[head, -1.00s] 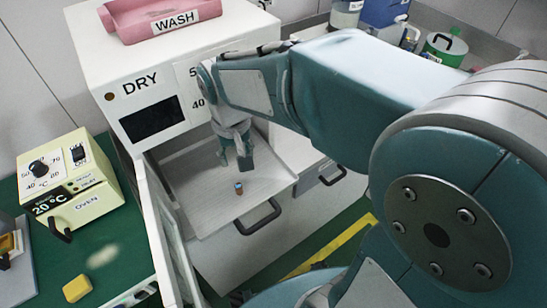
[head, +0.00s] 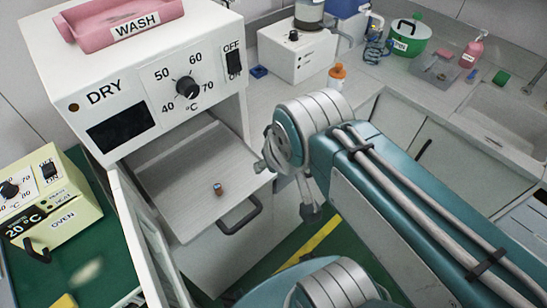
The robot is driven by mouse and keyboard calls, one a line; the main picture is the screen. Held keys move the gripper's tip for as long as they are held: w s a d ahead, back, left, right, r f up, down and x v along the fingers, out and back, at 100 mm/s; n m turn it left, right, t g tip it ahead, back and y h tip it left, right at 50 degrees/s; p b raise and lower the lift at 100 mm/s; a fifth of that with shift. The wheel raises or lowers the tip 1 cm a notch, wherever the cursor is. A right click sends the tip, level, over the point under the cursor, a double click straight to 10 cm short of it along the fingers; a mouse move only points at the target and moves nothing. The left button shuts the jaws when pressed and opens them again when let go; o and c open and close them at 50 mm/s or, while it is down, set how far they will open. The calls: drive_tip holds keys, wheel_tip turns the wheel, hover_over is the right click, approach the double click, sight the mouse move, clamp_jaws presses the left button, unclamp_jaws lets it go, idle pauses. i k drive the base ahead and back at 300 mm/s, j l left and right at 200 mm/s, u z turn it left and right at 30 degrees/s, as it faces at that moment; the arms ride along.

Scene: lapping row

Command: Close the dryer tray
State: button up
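The dryer (head: 120,95) is the white cabinet marked DRY with a temperature knob. Its pale grey tray (head: 180,205) is pulled out at the front, with a dark handle (head: 240,214) on its front edge. A small brown and bluish cylinder (head: 218,189) stands on the tray. The white dryer door (head: 148,240) stands open to the left of the tray. My gripper (head: 311,212) hangs to the right of the tray and handle, apart from them. It is small and partly behind my wrist, so its opening is unclear.
A cream oven (head: 50,195) stands on the green bench at left. A pink WASH tray (head: 118,22) lies on top of the dryer.

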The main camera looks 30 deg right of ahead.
sight(179, 180)
drive_tip(key=k+j, duration=0.2)
drive_tip(key=k, duration=0.2)
drive_tip(key=k+j, duration=0.1)
drive_tip(key=j, duration=0.3)
drive_tip(key=k+j+z, duration=0.15)
drive_tip(key=j, duration=0.3)
